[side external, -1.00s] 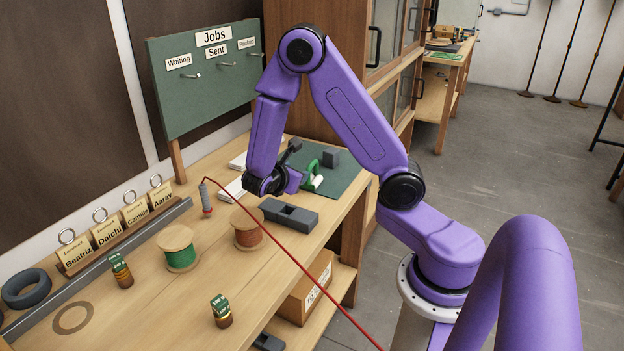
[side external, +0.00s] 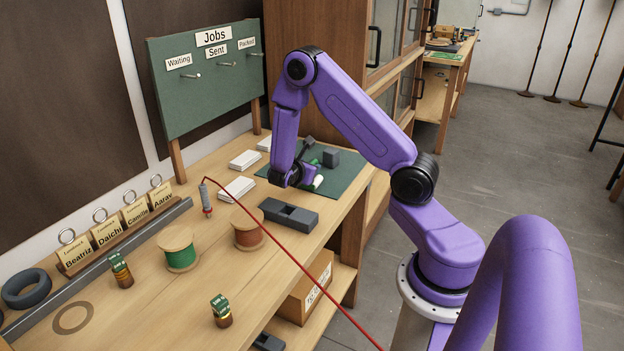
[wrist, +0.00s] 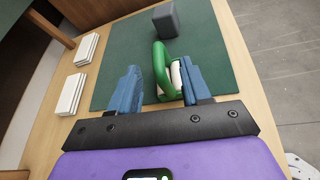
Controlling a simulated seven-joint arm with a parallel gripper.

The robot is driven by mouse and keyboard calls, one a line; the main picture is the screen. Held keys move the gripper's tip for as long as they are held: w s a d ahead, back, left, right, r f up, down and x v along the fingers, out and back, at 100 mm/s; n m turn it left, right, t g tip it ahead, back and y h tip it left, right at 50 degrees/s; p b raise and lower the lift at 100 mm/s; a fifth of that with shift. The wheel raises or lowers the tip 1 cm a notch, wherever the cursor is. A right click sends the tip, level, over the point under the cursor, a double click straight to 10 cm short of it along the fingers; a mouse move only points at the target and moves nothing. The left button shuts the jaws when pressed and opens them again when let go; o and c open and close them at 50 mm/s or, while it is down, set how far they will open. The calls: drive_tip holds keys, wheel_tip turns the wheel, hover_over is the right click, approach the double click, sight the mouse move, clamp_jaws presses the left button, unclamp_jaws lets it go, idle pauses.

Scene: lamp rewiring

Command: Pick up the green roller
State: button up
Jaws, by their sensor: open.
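The green roller has a curved green handle (wrist: 159,68) and a white cylinder (wrist: 177,74). It rests on the dark green mat (wrist: 116,46). In the wrist view my gripper (wrist: 160,64) is open, its two blue fingers on either side of the roller. The right finger is close beside the white cylinder; I cannot tell if it touches. A gap shows between the left finger and the handle. In the side view my arm hides much of the roller, and only bits of green and its white part (side external: 317,182) show.
A dark grey block (side external: 331,157) stands on the mat behind the roller. White card stacks (side external: 238,188) lie left of the mat. A grey slotted block (side external: 288,213), wire spools (side external: 178,249) and a red cord (side external: 290,254) are nearer the camera.

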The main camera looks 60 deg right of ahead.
drive_tip(key=shift+x, duration=2.75)
drive_tip(key=shift+w+a+f, duration=0.1)
drive_tip(key=shift+w+f, duration=0.05)
clamp_jaws()
